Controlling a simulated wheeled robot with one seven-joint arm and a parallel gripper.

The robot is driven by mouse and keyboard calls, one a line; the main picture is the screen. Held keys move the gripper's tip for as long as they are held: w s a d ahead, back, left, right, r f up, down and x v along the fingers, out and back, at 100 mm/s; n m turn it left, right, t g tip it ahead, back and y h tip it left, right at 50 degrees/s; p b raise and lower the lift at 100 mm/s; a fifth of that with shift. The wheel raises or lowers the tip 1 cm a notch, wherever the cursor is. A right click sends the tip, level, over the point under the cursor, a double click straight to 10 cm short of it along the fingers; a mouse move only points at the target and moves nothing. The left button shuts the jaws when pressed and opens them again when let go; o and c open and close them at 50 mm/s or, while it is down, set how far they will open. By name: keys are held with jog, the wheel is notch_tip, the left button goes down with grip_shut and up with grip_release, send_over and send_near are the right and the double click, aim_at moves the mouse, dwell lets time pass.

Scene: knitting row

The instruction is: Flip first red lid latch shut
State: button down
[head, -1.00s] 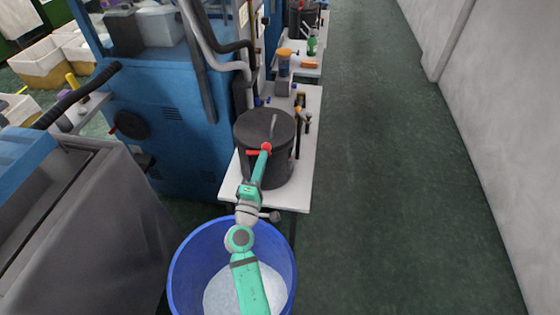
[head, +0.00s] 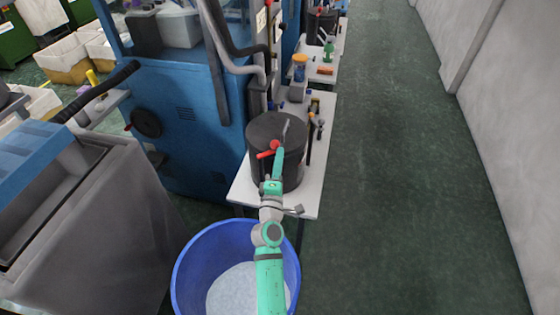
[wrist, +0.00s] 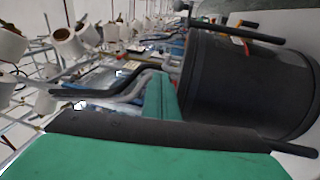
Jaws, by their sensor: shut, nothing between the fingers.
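The black round drum (head: 262,178) with a black lid (head: 265,127) stands upright on a white table. The red latch (head: 266,154) shows at the lid's near edge; whether it is flipped shut is too small to tell. My gripper (head: 281,150) is shut and empty, at the lid's near edge just right of the red latch in the head view; I cannot tell whether it touches it. A thin grey bar (head: 286,131) shows above my gripper over the lid. In the wrist view the drum (wrist: 245,85) fills the right side, with a small red part (wrist: 237,40) near a dark bar.
A blue bin (head: 190,250) with white contents stands below my arm. The white table (head: 308,195) holds small bottles and tools right of and behind the drum. A blue machine (head: 180,100) stands on the left. The green floor (head: 400,200) to the right is clear up to the wall.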

jog(key=shift+a+f+x, duration=0.1)
jog(key=shift+f+x, duration=0.1)
jog(key=shift+x, duration=0.85)
jog(key=shift+a+f+x, duration=0.1)
jog(key=shift+f+x, duration=0.1)
jog(key=shift+x, duration=0.8)
jog(key=s+d+f, duration=0.2)
jog(key=s+d, duration=0.5)
jog(key=s, duration=0.4)
jog(key=shift+s+d+f, duration=0.2)
jog(key=shift+d+f, duration=0.05)
jog(key=shift+f, duration=0.1)
dwell(0.3)
